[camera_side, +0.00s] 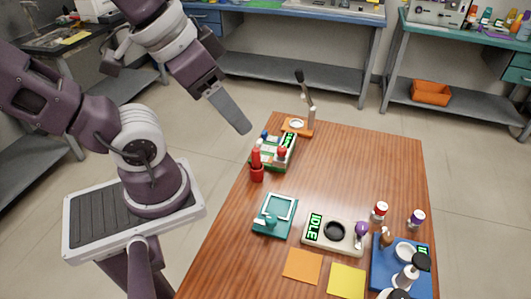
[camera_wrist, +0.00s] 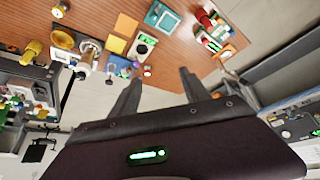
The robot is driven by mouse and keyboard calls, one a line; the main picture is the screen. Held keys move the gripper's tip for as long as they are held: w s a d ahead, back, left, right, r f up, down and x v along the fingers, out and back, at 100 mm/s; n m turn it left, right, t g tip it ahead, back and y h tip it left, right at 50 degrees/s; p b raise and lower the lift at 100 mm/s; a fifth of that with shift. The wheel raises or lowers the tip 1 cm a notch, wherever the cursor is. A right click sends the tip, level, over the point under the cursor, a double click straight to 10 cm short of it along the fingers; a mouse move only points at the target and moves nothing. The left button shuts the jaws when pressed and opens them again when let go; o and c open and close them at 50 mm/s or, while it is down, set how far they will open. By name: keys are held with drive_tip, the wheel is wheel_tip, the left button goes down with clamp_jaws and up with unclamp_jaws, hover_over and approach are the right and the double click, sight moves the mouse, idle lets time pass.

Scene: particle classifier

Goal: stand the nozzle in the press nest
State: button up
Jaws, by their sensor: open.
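My gripper (camera_side: 238,122) hangs in the air above the far left edge of the wooden table, apart from everything on it. In the wrist view its two fingers (camera_wrist: 161,78) are spread with nothing between them. An orange-based lever press (camera_side: 297,126) with a pale ring and an upright dark handle stands at the table's far left corner; I take the ring for its nest, and no nozzle shows on it. The press also shows in the wrist view (camera_wrist: 228,53). I cannot tell which small item is the nozzle; a small brown piece (camera_side: 386,239) stands by the blue device.
A green-and-white rack (camera_side: 284,157) and red holder (camera_side: 257,173) stand near the press. A teal tray (camera_side: 268,230), IDLE device (camera_side: 318,242), blue device (camera_side: 385,268), and orange (camera_side: 302,265) and yellow (camera_side: 346,281) sheets lie nearer. The table's far right (camera_side: 380,160) is clear.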

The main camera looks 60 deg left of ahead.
drive_tip(key=w+d+f+m+g+h, duration=0.1)
drive_tip(key=w+d+f+m, duration=0.45)
drive_tip(key=d+f, duration=0.2)
drive_tip(key=w+d+f+m+g+h, duration=0.1)
drive_tip(key=w+d+f+m, duration=0.3)
drive_tip(key=d+f+m, duration=0.4)
drive_tip(key=s+d+f+m+g+h, duration=0.1)
drive_tip(key=s+d+f, duration=0.3)
drive_tip(key=f, duration=0.3)
drive_tip(key=s+d+f+m+g, duration=0.1)
drive_tip(key=s+d+f+m, duration=0.1)
drive_tip(key=s+d+f, duration=0.2)
drive_tip(key=s+d+f+m+g+h, duration=0.1)
drive_tip(key=s+d+f, duration=0.3)
drive_tip(key=f, duration=0.6)
drive_tip(key=shift+s+d+f+m+g+h, duration=0.1)
drive_tip(key=shift+s+d+m+g+h, duration=0.1)
drive_tip(key=shift+d, duration=0.5)
drive_tip(key=shift+s+d+f+m+g+h, duration=0.1)
drive_tip(key=shift+d+m, duration=0.05)
drive_tip(key=shift+d, duration=0.55)
drive_tip(key=shift+r, duration=0.1)
clamp_jaws()
